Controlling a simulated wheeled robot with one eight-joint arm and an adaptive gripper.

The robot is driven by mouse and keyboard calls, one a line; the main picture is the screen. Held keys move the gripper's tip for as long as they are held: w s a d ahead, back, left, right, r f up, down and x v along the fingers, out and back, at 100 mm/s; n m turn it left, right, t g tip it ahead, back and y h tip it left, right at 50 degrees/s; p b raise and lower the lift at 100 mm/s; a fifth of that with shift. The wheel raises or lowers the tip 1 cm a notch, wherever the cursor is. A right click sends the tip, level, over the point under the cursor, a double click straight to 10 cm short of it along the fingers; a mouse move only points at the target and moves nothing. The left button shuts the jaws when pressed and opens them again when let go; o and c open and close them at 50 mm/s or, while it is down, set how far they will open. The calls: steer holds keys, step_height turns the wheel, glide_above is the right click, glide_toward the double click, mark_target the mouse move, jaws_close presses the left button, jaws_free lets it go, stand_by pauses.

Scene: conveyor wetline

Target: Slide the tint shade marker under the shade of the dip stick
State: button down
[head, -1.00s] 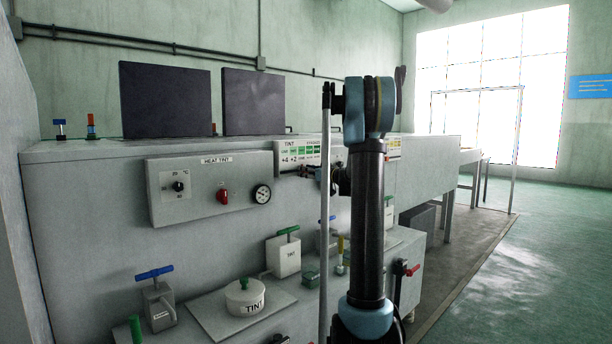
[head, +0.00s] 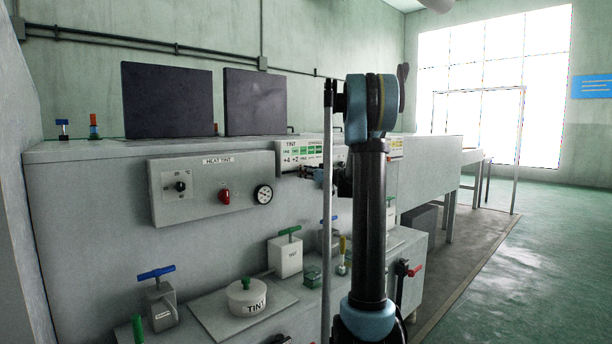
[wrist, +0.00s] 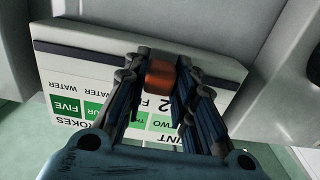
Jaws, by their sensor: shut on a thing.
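The tint chart (head: 296,147) is a white board with green shade patches on the front of the grey machine. It shows upside down in the wrist view (wrist: 75,62), with shades such as FIVE and TWO and the word WATER legible. My gripper (wrist: 160,77) is shut on a small orange-red block, the marker (wrist: 160,72), at the chart's edge. The fingers cover part of the chart's middle. In the head view my gripper (head: 316,173) is in front of the chart's lower edge, partly hidden by my arm. I cannot make out the dip stick.
The heat tint panel (head: 212,188), with a red knob and dials, is left of the chart. Below are a lidded TINT pot (head: 248,297) and several valves with blue or green handles. Open floor (head: 500,270) lies to the right.

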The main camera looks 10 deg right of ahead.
steer(key=shift+s+a, duration=0.7)
steer(key=shift+a, duration=0.3)
steer(key=c, duration=1.3)
jaws_free()
steer(key=shift+a, duration=0.1)
steer(key=shift+s, duration=0.15)
steer(key=v, duration=0.7)
